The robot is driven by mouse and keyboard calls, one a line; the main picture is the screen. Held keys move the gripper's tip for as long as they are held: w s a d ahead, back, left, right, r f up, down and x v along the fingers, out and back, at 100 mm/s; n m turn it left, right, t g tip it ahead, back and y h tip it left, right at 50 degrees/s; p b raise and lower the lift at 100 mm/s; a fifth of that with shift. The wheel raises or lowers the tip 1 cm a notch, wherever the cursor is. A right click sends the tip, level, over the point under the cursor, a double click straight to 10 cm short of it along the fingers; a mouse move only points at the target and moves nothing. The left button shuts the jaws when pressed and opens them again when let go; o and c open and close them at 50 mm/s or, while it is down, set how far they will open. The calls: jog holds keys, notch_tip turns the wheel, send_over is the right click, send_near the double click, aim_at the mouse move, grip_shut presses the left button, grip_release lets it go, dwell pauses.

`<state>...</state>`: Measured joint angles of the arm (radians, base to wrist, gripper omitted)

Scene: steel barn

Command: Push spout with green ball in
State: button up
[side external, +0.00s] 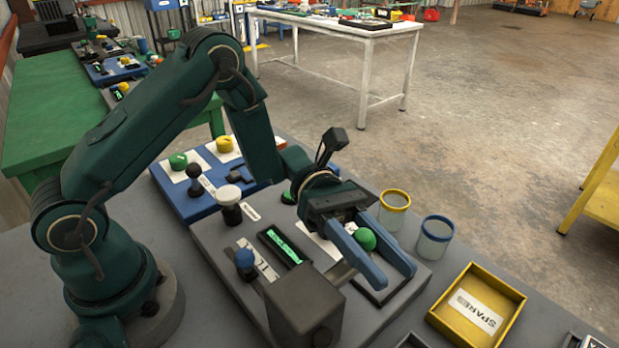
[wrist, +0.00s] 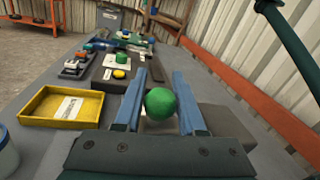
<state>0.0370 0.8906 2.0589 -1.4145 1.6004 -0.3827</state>
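The green ball (side external: 365,239) sits over the right part of the grey panel, between the two blue fingers of my gripper (side external: 392,277). In the wrist view, the ball (wrist: 160,104) lies between the fingers, with gaps visible on both sides. My gripper (wrist: 160,76) is open, and its fingers reach past the ball. A pale patch shows under the ball, but the spout itself is hidden or cannot be made out. I cannot tell how far out the spout stands.
The grey panel (side external: 222,246) also bears a blue-knobbed lever (side external: 244,258), a green-lit display (side external: 284,247) and a dark box (side external: 304,305). A yellow-rimmed cup (side external: 394,208), a blue-rimmed cup (side external: 435,240) and a yellow spares tray (side external: 451,318) stand to the right.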

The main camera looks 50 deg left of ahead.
grip_shut()
dwell(1.1)
